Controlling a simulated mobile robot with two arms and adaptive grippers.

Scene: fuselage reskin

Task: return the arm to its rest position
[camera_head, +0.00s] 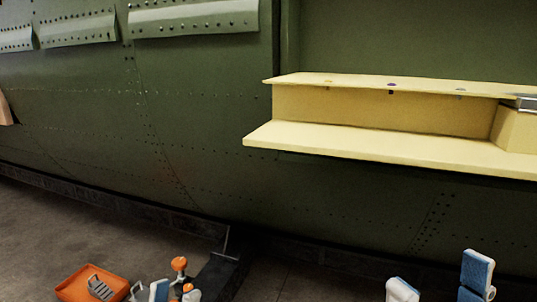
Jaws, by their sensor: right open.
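My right gripper (440,285) is at the bottom right edge. Its two blue-and-white fingertips stand wide apart with nothing between them. My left gripper (174,292) is at the bottom edge, left of the middle, mostly cut off by the frame. Its blue-and-white finger parts are close to an orange-topped item (180,264). I cannot tell whether it holds that item. Most of both arms is out of view.
A green riveted fuselage wall (200,130) fills the back. A pale yellow ledge (390,145) juts out at the right. Metal strips (195,20) run along the top left. An orange tray (75,285) with a grey slotted piece (100,288) sits at the bottom left. Grey floor (60,230) is clear.

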